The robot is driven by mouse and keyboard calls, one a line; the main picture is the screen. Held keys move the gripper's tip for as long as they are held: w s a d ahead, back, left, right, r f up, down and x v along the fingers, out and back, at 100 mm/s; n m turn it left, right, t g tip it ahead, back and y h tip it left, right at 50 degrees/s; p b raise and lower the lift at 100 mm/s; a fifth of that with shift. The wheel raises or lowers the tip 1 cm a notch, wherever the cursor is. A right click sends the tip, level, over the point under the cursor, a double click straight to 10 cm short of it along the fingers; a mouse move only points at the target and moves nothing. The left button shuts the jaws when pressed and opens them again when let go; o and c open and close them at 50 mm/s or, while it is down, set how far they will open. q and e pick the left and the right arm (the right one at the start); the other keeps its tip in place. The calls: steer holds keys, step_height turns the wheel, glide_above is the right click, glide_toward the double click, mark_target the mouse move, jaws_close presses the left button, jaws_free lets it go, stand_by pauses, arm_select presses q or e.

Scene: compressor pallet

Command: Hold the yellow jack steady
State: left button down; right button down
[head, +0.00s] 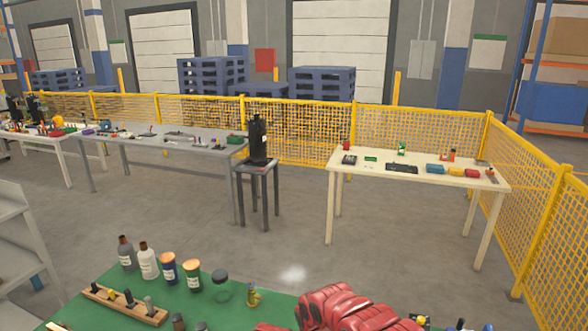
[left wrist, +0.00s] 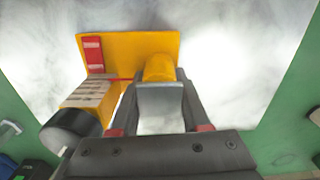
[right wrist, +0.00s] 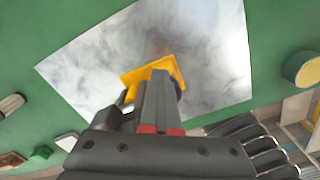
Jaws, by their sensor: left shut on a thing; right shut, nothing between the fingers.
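The yellow jack (left wrist: 120,48) shows in the left wrist view, with a flat yellow plate, a red label and a rounded yellow part. My left gripper (left wrist: 160,86) is shut on that rounded part, one finger on each side. In the right wrist view the jack (right wrist: 135,76) is partly hidden behind my right gripper (right wrist: 158,84). The right fingers are together with nothing between them, close to the jack. I cannot tell whether they touch it. Neither the jack nor the grippers can be made out in the head view.
A pale marbled sheet (right wrist: 85,65) lies on the green table (right wrist: 285,30) around the jack. Bottles (head: 148,262), cans (head: 192,276) and a wooden rack (head: 125,306) stand at the table's left. A red ridged object (head: 345,308) fills the bottom middle. Open floor lies beyond.

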steer(key=shift+s+d, duration=0.45)
steer(key=shift+d, duration=0.1)
steer(key=shift+s+d, duration=0.15)
steer(key=shift+s, duration=0.15)
steer(key=shift+s, duration=0.2)
steer(key=shift+d, duration=0.15)
step_height(320, 180, up, 6)
steer(key=shift+w+d, duration=0.2)
steer(key=shift+d, duration=0.05)
stand_by(0.6)
